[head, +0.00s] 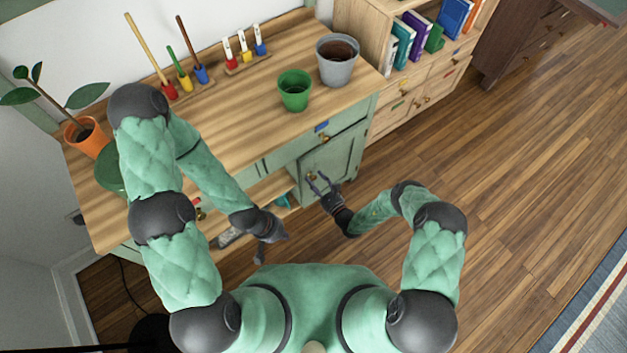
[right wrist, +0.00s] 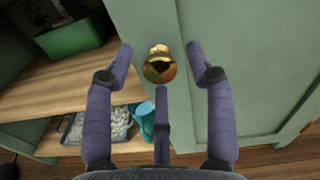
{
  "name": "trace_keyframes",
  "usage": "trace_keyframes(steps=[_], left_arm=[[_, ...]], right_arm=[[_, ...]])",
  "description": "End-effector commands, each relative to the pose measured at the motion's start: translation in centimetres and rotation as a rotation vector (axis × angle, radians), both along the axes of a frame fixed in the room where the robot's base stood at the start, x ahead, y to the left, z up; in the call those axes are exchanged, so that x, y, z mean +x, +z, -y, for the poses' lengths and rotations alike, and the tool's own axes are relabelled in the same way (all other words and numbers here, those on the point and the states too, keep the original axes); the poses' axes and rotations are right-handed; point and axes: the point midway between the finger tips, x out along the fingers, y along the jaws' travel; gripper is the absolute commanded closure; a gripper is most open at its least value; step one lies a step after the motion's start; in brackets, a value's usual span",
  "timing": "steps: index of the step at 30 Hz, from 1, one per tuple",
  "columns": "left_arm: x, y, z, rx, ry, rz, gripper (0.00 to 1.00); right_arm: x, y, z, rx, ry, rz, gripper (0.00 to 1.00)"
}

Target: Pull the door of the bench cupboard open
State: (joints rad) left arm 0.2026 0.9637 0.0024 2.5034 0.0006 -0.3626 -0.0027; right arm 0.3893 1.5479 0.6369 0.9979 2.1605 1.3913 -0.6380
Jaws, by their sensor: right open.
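The green bench cupboard door (head: 338,153) is in the front of the wooden-topped bench and looks shut. Its round brass knob (right wrist: 159,70) is in the middle of the right wrist view, near the left edge of the door (right wrist: 235,50). My right gripper (head: 319,183) is open in front of the door. In the right wrist view its two upper fingertips lie either side of the knob and the third finger is below it; I cannot tell whether any touches. My left gripper (head: 264,246) hangs lower, before the open shelves, its opening unclear.
Open shelves (right wrist: 75,98) left of the door hold a grey patterned item (right wrist: 105,125) and a teal item (right wrist: 142,115). A green pot (head: 294,90) and a grey pot (head: 338,60) stand on the bench top (head: 235,115). A bookcase (head: 372,25) stands right. Wooden floor (head: 520,170) is clear at right.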

Motion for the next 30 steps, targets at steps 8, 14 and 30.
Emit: trace_keyframes(steps=[8,14,30], left_arm=[[0.00,-0.37,0.01,0.000,0.000,0.000,1.00],[0.00,-0.34,0.00,0.000,0.000,0.000,1.00],[0.00,-0.28,0.01,0.000,0.000,0.000,1.00]], right_arm=[[0.95,-0.01,-0.77,0.001,0.001,-0.002,0.45],[0.95,0.01,-0.76,0.001,0.001,-0.002,0.45],[0.38,0.06,-0.22,0.001,0.004,0.000,1.00]])
